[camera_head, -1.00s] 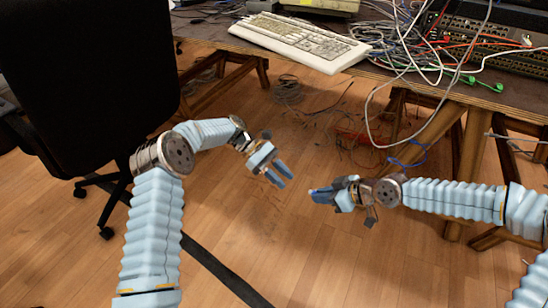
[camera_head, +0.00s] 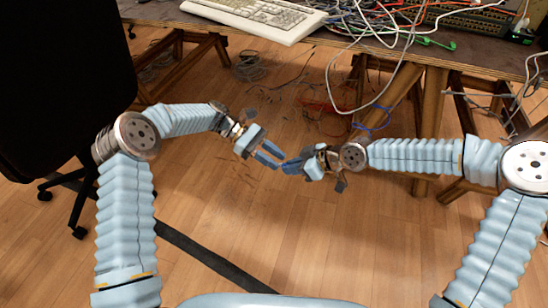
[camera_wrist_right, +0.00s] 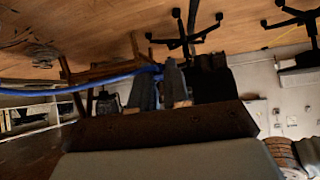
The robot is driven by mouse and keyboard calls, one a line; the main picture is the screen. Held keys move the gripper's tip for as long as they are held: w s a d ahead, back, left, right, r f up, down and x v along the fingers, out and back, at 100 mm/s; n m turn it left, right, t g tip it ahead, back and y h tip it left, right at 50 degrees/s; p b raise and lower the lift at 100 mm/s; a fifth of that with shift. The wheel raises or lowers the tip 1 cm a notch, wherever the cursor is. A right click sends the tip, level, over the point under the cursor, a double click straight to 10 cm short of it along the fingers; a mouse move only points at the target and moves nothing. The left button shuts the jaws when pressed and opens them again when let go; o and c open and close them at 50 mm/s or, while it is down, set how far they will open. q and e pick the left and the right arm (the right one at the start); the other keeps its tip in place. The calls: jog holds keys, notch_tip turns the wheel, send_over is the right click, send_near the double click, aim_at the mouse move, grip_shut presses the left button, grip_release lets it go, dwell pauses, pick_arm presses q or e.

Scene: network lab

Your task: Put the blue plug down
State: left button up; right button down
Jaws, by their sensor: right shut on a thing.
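My right gripper (camera_head: 291,168) is shut at the lower middle of the head view, held over the open floor in front of the table. In the right wrist view its fingers (camera_wrist_right: 160,85) are close together, with a blue plug (camera_wrist_right: 156,70) at them. A blue cable (camera_wrist_right: 85,86) runs from there to the left edge. In the head view the plug is too small to make out. My left gripper (camera_head: 270,154) is open, with a gap between its blue fingers and nothing visible in it. Its tips are very near the right gripper's tips; I cannot tell if they touch.
A dark table (camera_head: 350,40) on wooden trestles stands at the back, carrying a keyboard (camera_head: 255,16) and tangled cables (camera_head: 400,22). A loop of blue cable (camera_head: 376,122) hangs below its edge. A black chair (camera_head: 60,80) is at left.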

pick_arm(q)
jog(key=shift+s+d+f, duration=0.1)
jog(key=shift+d, duration=0.2)
grip_shut()
pick_arm(e)
jog(key=c, duration=1)
grip_release()
jog(key=shift+c, duration=0.2)
jog(key=shift+d, duration=0.1)
